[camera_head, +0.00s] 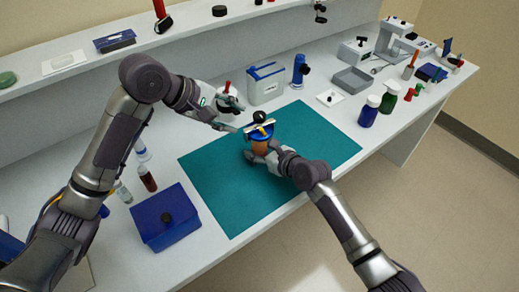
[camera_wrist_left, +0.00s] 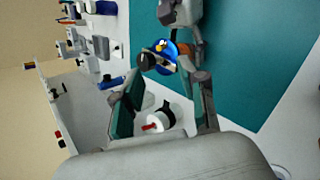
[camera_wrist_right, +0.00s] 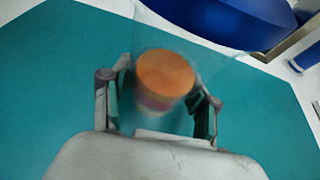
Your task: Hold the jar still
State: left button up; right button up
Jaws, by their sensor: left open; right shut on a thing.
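The jar (camera_head: 260,148) is upright over the teal mat, clear with orange contents and a blue top. A pale bar and a black round piece sit at its top. My right gripper (camera_head: 263,157) is shut on the jar's side, low down. In the right wrist view the clear jar (camera_wrist_right: 165,72) stands between both fingers, its orange contents showing. My left gripper (camera_head: 238,114) is open, just left of and above the jar, apart from it. In the left wrist view the blue top (camera_wrist_left: 162,50) lies beyond the open fingers.
The teal mat (camera_head: 215,185) is otherwise clear. A blue box (camera_head: 165,215) and small bottles stand left of it. A grey-white box (camera_head: 266,84) and a blue device (camera_head: 300,70) stand behind. Blue and green bottles (camera_head: 369,110) stand right.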

dwell(0.4)
pick_arm(q)
jog(key=shift+f+m, duration=0.1)
jog(key=shift+m, duration=0.2)
jog(key=c, duration=0.5)
jog(key=shift+a+f+m, duration=0.15)
jog(key=shift+m, duration=0.35)
jog(key=shift+c, duration=1.3)
jog(key=m, duration=0.1)
jog(key=m+t, duration=0.1)
jog(key=f+m, duration=0.1)
jog(key=m, duration=0.1)
jog(key=shift+a+y, duration=0.4)
grip_shut()
jog(key=s+f+n+t, duration=0.1)
jog(key=s+n, duration=0.4)
jog(key=n, duration=0.8)
jog(key=s+f+n+t, duration=0.2)
jog(key=s+n+t, duration=0.2)
jog(key=n, duration=0.9)
jog(key=shift+s+a+f+h, duration=0.15)
jog(key=shift+s+a+h, duration=0.15)
jog(key=shift+s, duration=0.2)
